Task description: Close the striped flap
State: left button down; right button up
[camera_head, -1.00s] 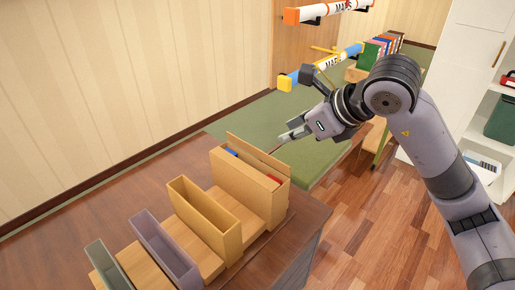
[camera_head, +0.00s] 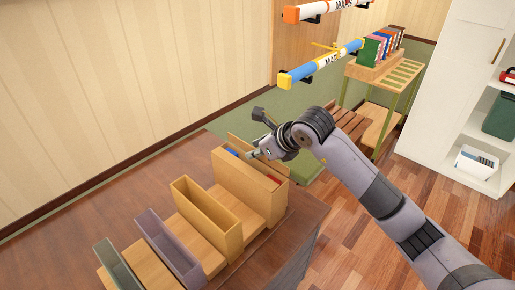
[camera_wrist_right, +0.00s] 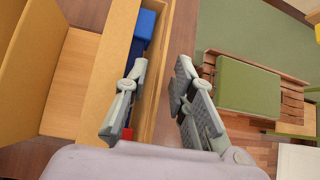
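A tan box (camera_head: 240,180) stands at the far end of the row on the desk, with blue and red items inside. Its flap (camera_head: 237,142) stands up along the far long side, partly hidden by my right gripper. No stripes can be made out on it. My right gripper (camera_head: 256,155) is at the box's top. In the right wrist view my right gripper (camera_wrist_right: 150,105) is open, one finger over the box's inside with a blue item (camera_wrist_right: 143,35), the other outside beyond the flap's edge (camera_wrist_right: 178,65). Contact cannot be told. My left gripper is not in view.
Open yellow (camera_head: 205,215), purple (camera_head: 165,250) and grey-green (camera_head: 115,268) boxes stand nearer on the brown desk (camera_head: 110,195). A slatted bench (camera_head: 345,130) with a green cushion (camera_wrist_right: 247,85) lies beyond. Map tubes (camera_head: 330,65) hang above.

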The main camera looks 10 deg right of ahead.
jog(key=shift+c, duration=0.5)
grip_shut()
